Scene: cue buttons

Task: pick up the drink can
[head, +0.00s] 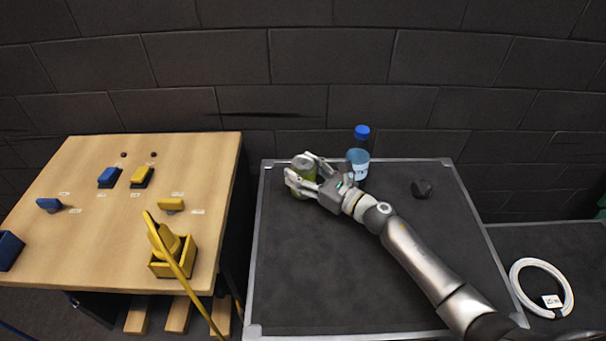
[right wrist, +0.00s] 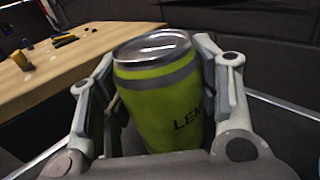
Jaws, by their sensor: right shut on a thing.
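The drink can (head: 304,163) is green with a silver top, at the back left of the dark table. In the right wrist view the can (right wrist: 160,90) is yellow-green with a grey band and dark lettering, and it stands between the two fingers, slightly tilted in the picture. My right gripper (head: 302,178) is shut on the can; it also shows in the right wrist view (right wrist: 160,100). The can's lower part is hidden by the gripper, so I cannot tell whether it touches the table. My left gripper is not in view.
A clear bottle with a blue cap (head: 358,158) stands just right of my gripper. A small dark object (head: 422,188) lies farther right on the dark table (head: 300,290). A wooden table (head: 100,250) with blue and yellow buttons is left. A white cable coil (head: 541,287) lies right.

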